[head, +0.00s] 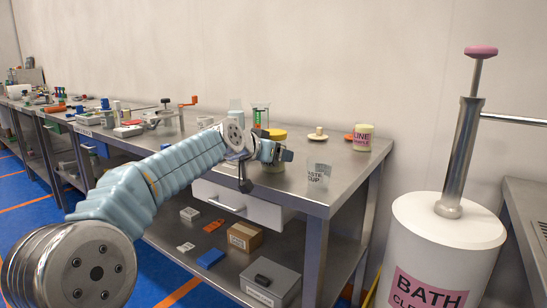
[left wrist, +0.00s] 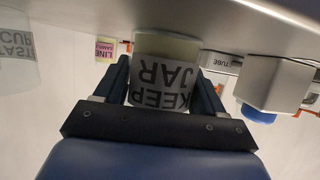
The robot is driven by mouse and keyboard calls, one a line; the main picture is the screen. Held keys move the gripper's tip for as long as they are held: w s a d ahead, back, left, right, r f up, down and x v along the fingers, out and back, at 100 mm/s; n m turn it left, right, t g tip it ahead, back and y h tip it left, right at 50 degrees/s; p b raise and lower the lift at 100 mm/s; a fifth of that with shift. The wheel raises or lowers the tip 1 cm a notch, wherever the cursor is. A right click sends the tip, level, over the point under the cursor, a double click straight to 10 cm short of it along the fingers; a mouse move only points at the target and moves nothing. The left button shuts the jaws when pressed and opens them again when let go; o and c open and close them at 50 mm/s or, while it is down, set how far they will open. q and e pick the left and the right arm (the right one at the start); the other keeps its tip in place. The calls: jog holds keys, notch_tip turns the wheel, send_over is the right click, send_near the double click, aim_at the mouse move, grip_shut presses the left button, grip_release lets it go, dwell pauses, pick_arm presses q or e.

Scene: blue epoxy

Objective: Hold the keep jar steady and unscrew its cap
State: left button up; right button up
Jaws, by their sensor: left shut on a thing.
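The keep jar (head: 275,161) stands near the front edge of the steel bench, with a yellow cap (head: 275,133) on top. My left gripper (head: 279,154) reaches it from the left and is shut around the jar's body, below the cap. In the left wrist view, which is upside down, the jar (left wrist: 160,78) with its "KEEP JAR" label sits between the two dark fingers of my left gripper (left wrist: 162,74). The cap does not show there. The jar looks upright. My right gripper is not in view.
A line sample pot (head: 362,138) and a small dish (head: 318,137) stand behind. A tall tube (head: 260,115) is close behind the jar. A white bath cleaner drum (head: 448,240) stands at the right.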

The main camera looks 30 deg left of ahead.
aim_at(275, 137)
pick_arm(q)
jog(key=shift+r, duration=0.6)
jog(key=r, duration=0.1)
jog(key=r+p, duration=0.1)
jog(key=r, duration=0.1)
jog(key=shift+d, duration=0.3)
jog(key=s+d+r, duration=0.4)
jog(key=d+r, duration=0.5)
jog(key=d, duration=0.3)
jog(key=shift+d, duration=0.4)
jog(key=shift+s, duration=0.1)
